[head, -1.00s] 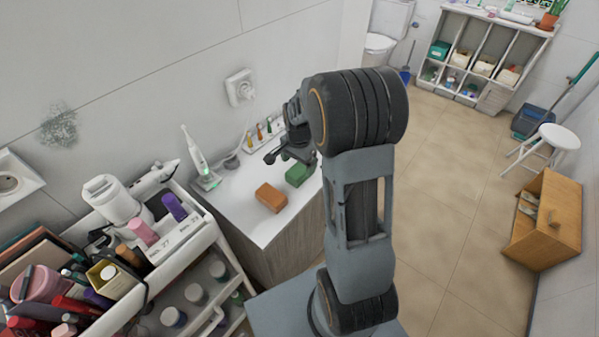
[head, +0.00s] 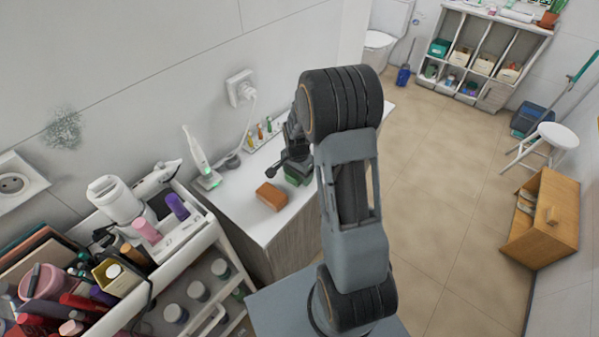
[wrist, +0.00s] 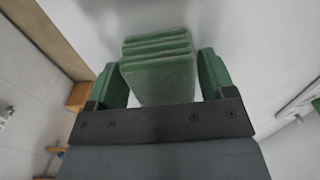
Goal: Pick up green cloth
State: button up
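The green cloth (head: 293,180), a folded block, lies on the white counter in the head view, partly hidden by my gripper (head: 298,168) just above it. In the wrist view the layered cloth (wrist: 160,75) sits between the two green-padded fingers of my gripper (wrist: 162,82). The fingers stand wide apart, one on each side of the cloth. A narrow gap shows beside the cloth, so the gripper looks open around it, not clamped.
An orange-brown block (head: 271,196) lies on the counter left of the cloth. Small bottles (head: 261,131) stand in a rack behind, near a white electric toothbrush (head: 201,165). A crowded cosmetics cart (head: 185,245) stands at the left.

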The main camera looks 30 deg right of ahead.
jog(key=c, duration=0.8)
jog(key=shift+r, duration=0.1)
jog(key=shift+r, duration=0.45)
notch_tip(320, 180, up, 3)
jog(key=shift+s+f, duration=0.15)
jog(key=shift+f, duration=0.05)
jog(key=s+d+r+b, duration=0.2)
jog(key=s+r+b, duration=0.1)
jog(key=s+r, duration=0.6)
jog(key=s, duration=0.4)
jog(key=shift+s+d+r, duration=0.2)
jog(key=shift+s, duration=0.05)
